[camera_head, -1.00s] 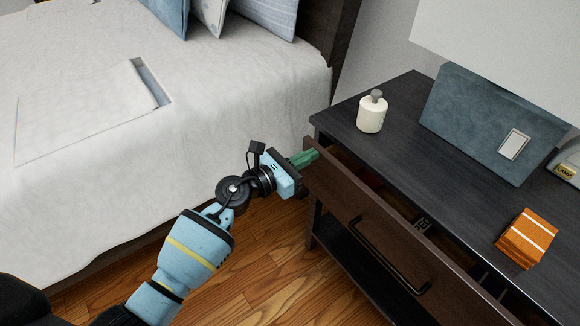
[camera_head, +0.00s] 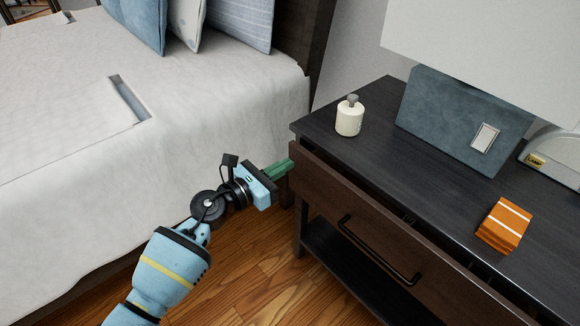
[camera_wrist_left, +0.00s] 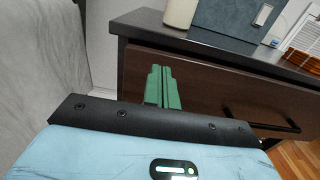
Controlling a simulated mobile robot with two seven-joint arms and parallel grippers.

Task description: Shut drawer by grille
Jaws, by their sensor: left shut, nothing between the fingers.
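The dark brown drawer (camera_head: 335,205) of the nightstand stands slightly open, with a narrow gap between its front and the top. It has a black bar handle (camera_head: 378,250), which also shows in the left wrist view (camera_wrist_left: 262,121). My left gripper (camera_head: 280,169) is shut and empty, its green fingers at the upper left corner of the drawer front. In the left wrist view the green fingertips (camera_wrist_left: 162,86) point at the drawer front (camera_wrist_left: 205,85); I cannot tell whether they touch it. My right gripper is not in view.
A bed (camera_head: 190,120) fills the left. Wooden floor (camera_head: 255,270) lies between.

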